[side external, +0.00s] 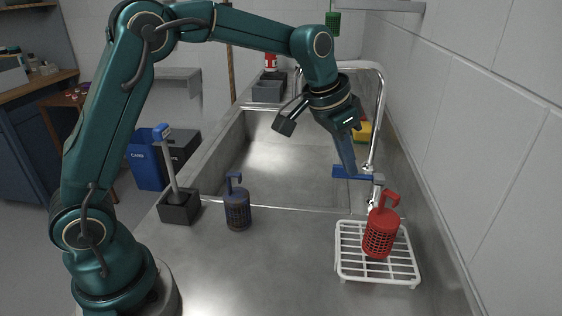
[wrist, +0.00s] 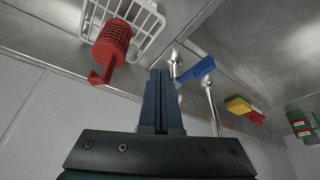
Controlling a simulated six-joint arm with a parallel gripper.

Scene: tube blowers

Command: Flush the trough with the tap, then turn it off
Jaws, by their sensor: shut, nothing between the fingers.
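The trough (side external: 260,165) is a steel basin sunk in the counter. The tap is a tall chrome pipe (side external: 381,110) arching up at the trough's right side. It also shows in the wrist view (wrist: 212,108). Its blue lever (side external: 352,173) points left from the tap body. The blue lever also shows in the wrist view (wrist: 201,68). My gripper (side external: 348,168) points down with its fingertips close to the lever; I cannot tell if they touch it. In the wrist view my gripper (wrist: 158,76) is shut and empty, left of the lever. No water stream is clearly visible.
A red basket with a hook (side external: 380,232) stands on a white rack (side external: 348,262) in front of the tap. A dark blue one (side external: 237,208) and a brush in a black holder (side external: 180,208) stand left. A yellow sponge (side external: 362,132) lies behind my gripper. A wall bounds the right side.

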